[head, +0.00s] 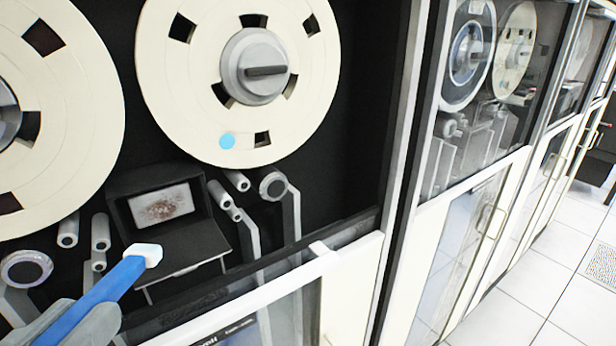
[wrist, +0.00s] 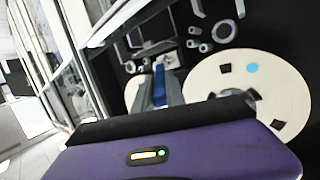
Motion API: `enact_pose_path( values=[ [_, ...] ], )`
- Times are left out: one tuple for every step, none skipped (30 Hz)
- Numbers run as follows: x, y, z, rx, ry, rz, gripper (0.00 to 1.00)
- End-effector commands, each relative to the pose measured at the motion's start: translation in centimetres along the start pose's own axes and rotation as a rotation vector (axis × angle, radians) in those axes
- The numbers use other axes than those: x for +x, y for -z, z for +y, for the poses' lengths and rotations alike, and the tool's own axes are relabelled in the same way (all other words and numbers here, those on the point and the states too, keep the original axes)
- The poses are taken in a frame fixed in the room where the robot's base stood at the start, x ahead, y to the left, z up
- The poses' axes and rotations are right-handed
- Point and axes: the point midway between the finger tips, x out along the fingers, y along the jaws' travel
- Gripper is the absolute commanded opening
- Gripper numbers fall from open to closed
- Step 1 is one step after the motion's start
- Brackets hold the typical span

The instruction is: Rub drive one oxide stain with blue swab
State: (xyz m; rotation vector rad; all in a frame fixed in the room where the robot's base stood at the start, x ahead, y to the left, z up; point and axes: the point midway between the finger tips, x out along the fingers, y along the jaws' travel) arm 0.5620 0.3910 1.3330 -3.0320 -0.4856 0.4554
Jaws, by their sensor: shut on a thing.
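The blue swab (head: 110,286) has a blue handle and a white block tip (head: 148,254). My gripper (head: 72,318) is shut on its handle at the lower left of the head view. The wrist view also shows the blue handle (wrist: 159,88) between my grey fingers. The brown oxide stain (head: 161,208) is a smudge on a pale plate inside a black drive housing (head: 190,243), between and below two cream reels. In the head view the white tip appears below and left of the stain, apart from it. Its depth from the housing is hard to tell.
Cream reels (head: 300,80) and metal rollers (head: 100,232) surround the housing. A pale frame rail (head: 350,258) with a glass door runs below it. More tape cabinets (head: 480,120) stand to the right, beside free tiled floor (head: 540,290).

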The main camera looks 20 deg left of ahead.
Motion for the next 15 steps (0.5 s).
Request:
enact_pose_path(
  values=[
    [0.3,0.1,-0.2,0.000,-0.001,0.000,0.00],
    [0.5,0.1,-0.3,-0.001,-0.001,-0.001,0.00],
    [0.8,0.1,-0.5,-0.001,-0.001,-0.002,0.00],
    [1.0,0.2,-0.6,-0.001,-0.001,-0.003,0.00],
    [1.3,0.2,-0.8,-0.001,-0.001,-0.003,0.00],
    [1.6,0.3,-1.0,-0.002,0.000,-0.002,0.00],
    [1.9,0.4,-1.2,-0.002,0.000,-0.002,0.00],
    [2.1,0.5,-1.3,-0.001,-0.001,-0.003,0.00],
    [2.5,0.5,-1.5,-0.002,-0.002,-0.003,0.00],
    [2.7,0.6,-1.7,-0.002,-0.002,-0.003,0.00],
    [2.9,0.7,-1.9,-0.002,-0.001,-0.003,0.00],
    [3.2,0.7,-2.0,-0.001,-0.001,-0.003,0.00],
    [3.4,0.8,-2.2,-0.001,-0.001,-0.003,0.00],
    [3.6,0.8,-2.3,-0.001,-0.001,-0.003,0.00],
    [3.9,0.9,-2.5,0.000,-0.001,-0.002,0.00]
  ],
)
